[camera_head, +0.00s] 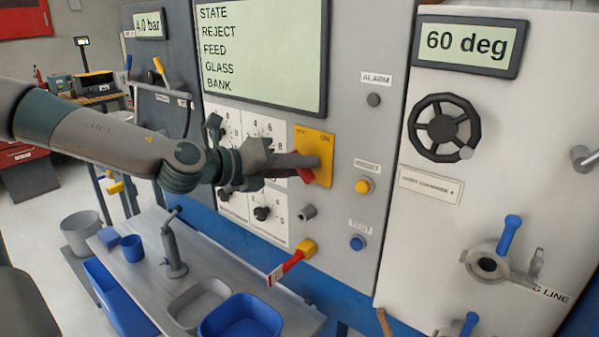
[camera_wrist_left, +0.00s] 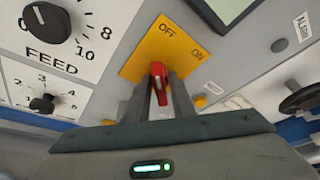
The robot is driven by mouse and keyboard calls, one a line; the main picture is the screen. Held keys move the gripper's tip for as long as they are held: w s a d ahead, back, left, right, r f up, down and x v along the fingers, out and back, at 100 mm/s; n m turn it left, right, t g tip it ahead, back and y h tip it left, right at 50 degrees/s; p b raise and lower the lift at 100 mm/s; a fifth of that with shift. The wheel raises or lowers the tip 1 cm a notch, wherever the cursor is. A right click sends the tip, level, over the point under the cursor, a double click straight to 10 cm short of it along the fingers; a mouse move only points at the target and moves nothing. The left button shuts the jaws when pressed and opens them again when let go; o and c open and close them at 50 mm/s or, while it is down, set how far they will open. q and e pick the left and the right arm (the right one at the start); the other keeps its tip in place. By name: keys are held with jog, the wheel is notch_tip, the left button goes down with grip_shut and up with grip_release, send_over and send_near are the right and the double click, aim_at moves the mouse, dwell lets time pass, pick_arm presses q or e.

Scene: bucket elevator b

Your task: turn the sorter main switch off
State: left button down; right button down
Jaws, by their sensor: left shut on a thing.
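The sorter main switch is a red handle (camera_head: 305,176) on a yellow plate (camera_head: 325,172) marked OFF and ON, on the grey panel. In the left wrist view the red handle (camera_wrist_left: 158,76) stands between my two fingers, in front of the yellow plate (camera_wrist_left: 150,50). OFF is at the plate's top and ON at its right. My left gripper (camera_head: 311,163) reaches in from the left and is shut on the handle, hiding part of it. I cannot tell exactly which mark the handle points to. My right gripper is not in view.
A screen (camera_head: 262,55) is above the switch. Dark knobs (camera_wrist_left: 45,103) are to its left. A yellow button (camera_head: 363,186) and a blue button (camera_head: 357,243) are to its right. A red-and-yellow lever (camera_head: 290,262) juts out below. A bench with blue bins (camera_head: 240,318) stands below the panel.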

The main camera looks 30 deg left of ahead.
pick_arm(q)
jog(key=c, duration=1.5)
grip_release()
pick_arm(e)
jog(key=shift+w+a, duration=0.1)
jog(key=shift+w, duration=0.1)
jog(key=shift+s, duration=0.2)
pick_arm(q)
jog(key=shift+s+a, duration=0.1)
jog(key=shift+s, duration=0.05)
